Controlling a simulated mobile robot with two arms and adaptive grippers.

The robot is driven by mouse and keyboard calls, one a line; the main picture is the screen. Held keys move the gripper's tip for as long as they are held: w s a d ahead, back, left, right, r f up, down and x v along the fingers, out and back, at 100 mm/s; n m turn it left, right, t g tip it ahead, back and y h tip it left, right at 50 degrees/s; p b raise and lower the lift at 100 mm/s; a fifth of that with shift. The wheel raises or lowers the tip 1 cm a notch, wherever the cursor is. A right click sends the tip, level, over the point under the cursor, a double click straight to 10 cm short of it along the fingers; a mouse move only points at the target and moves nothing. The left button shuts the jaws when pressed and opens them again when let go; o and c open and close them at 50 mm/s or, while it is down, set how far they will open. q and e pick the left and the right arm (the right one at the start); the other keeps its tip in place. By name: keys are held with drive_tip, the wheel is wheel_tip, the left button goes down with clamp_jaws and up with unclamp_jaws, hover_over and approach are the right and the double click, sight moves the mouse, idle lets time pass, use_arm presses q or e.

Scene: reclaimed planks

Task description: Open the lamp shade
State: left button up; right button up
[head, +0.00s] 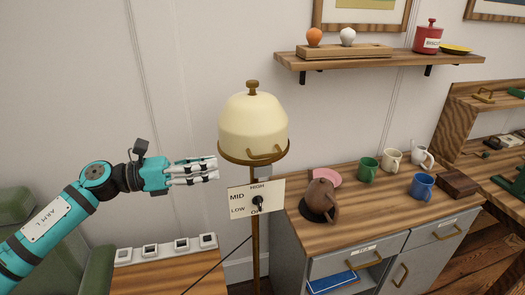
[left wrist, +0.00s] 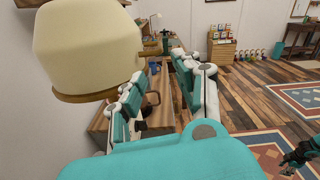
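The lamp shade (head: 252,127) is a cream dome with a brass knob on top and a brass rim. It sits level and closed on a brass pole. A curved brass handle (head: 265,154) is on its front rim. My left gripper (head: 205,170) is left of the shade, a little below its rim, apart from it and empty. In the left wrist view the shade (left wrist: 85,45) is at upper left, and the left fingers (left wrist: 158,85) are spread with a gap. A teal and black part, perhaps of my right arm, shows at that view's lower right; its fingers are unclear.
A dial plate (head: 257,197) marked HIGH, MID, LOW is on the pole below the shade. The cabinet (head: 400,222) at right carries a brown teapot (head: 321,196), a pink dish and several mugs. A shelf (head: 380,60) hangs above. A low wooden surface with switches is below my gripper.

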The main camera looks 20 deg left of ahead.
sight(263, 157)
use_arm(q)
drive_tip(key=p+x, duration=0.5)
drive_tip(key=x, duration=0.6)
drive_tip(key=shift+w+d+r, duration=0.2)
drive_tip(key=shift+w+d+f, duration=0.15)
drive_tip(key=shift+w+d, duration=0.1)
drive_tip(key=shift+d, duration=0.2)
clamp_jaws()
